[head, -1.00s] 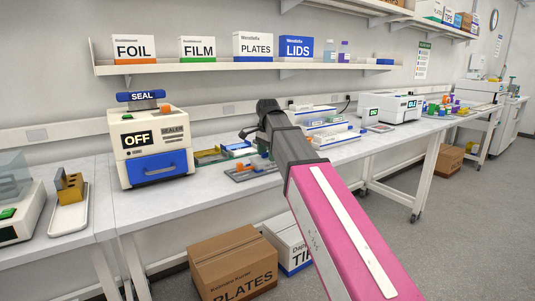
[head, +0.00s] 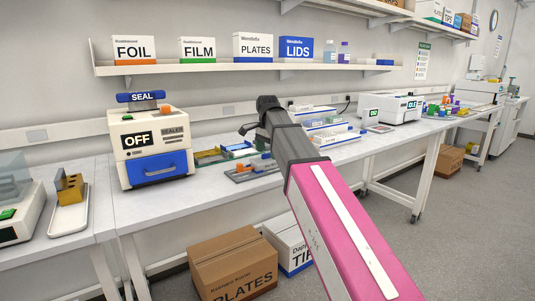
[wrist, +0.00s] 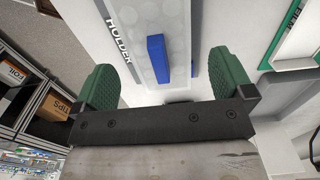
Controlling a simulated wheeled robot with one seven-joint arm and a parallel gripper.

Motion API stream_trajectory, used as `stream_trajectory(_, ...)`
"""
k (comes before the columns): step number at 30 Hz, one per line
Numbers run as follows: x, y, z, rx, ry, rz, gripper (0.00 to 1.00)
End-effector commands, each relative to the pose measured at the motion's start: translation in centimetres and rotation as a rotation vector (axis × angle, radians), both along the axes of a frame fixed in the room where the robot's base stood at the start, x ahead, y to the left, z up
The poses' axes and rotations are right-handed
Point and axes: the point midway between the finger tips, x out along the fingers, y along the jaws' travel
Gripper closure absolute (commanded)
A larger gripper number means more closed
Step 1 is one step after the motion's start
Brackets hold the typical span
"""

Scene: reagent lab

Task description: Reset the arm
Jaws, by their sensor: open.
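My arm reaches from the bottom right of the head view over the bench (head: 225,195), its pink link in front and its dark wrist farther off. In the head view the jaws are mostly hidden behind the wrist. In the wrist view my gripper (wrist: 165,80) is open, with a green pad on each side and nothing held between them. Beyond the jaws lies a pale panel marked HOLDER (wrist: 121,42) with a blue bar (wrist: 158,60). I cannot tell its distance from the fingertips.
A sealer (head: 150,148) reading OFF stands left on the bench. A grey tray (head: 250,172) with coloured pieces lies left of my wrist. A shelf (head: 200,68) with several boxes runs above. A PLATES carton (head: 232,265) stands on the floor. Open floor (head: 460,230) lies to the right.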

Motion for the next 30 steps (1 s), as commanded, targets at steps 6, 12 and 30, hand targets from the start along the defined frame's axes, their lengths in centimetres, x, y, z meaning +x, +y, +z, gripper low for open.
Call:
stream_trajectory(6, 0.0, 0.0, 1.0, 0.001, -0.001, 0.0, 0.01)
stream_trajectory(12, 0.0, 0.0, 1.9, 0.0, 0.0, 0.0, 0.01)
stream_trajectory(30, 0.0, 0.0, 4.4, 0.0, 0.0, 0.0, 0.01)
